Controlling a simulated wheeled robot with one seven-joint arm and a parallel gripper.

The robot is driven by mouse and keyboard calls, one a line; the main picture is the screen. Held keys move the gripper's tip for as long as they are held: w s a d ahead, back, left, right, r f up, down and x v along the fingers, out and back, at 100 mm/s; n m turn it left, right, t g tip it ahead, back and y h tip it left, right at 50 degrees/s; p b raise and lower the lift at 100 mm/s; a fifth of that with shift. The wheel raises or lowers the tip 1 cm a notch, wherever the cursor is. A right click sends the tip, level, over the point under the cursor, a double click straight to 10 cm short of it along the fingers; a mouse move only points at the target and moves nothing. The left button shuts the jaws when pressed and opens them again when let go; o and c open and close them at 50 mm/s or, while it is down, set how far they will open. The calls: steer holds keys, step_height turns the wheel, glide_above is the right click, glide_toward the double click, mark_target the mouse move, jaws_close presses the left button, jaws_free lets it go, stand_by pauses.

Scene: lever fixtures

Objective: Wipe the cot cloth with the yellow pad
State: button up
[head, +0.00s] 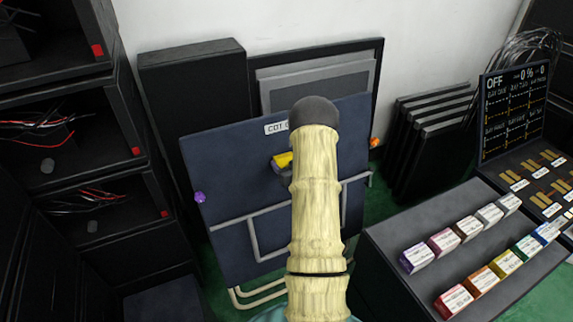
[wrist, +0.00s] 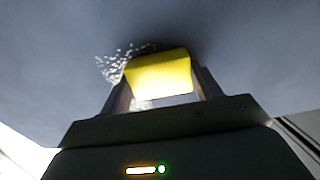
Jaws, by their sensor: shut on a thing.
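The cot cloth (head: 225,170) is a dark blue upright panel, leaning back a little, with a white label whose text is partly hidden by my arm. The yellow pad (head: 284,159) is in front of its upper middle. In the wrist view the yellow pad (wrist: 160,74) is held between the two fingers of my gripper (wrist: 160,88), which is shut on it. The cloth (wrist: 250,50) fills the background there, with a dark shadow around the pad. The pad is at or very near the cloth; I cannot tell if it touches. Pale speckles (wrist: 112,66) show on the cloth beside the pad's left edge.
Black shelves with wires (head: 85,130) stand at the left. A black cabinet (head: 190,75) and framed panels (head: 320,80) stand behind the cot. At the right are a grey bench with several coloured boxes (head: 470,230) and a display board (head: 512,115). Green floor shows between.

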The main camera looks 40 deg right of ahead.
steer(key=d, duration=0.1)
steer(key=s+d, duration=0.1)
steer(key=d, duration=0.1)
steer(key=shift+d, duration=0.2)
stand_by(0.3)
steer(key=d, duration=0.3)
steer(key=shift+s+d+b, duration=0.35)
steer(key=shift+b, duration=0.05)
steer(key=shift+r, duration=0.15)
steer(key=shift+w+r+p, duration=0.15)
steer(key=shift+r+p, duration=0.4)
steer(key=shift+r, duration=0.25)
steer(key=shift+a, duration=0.1)
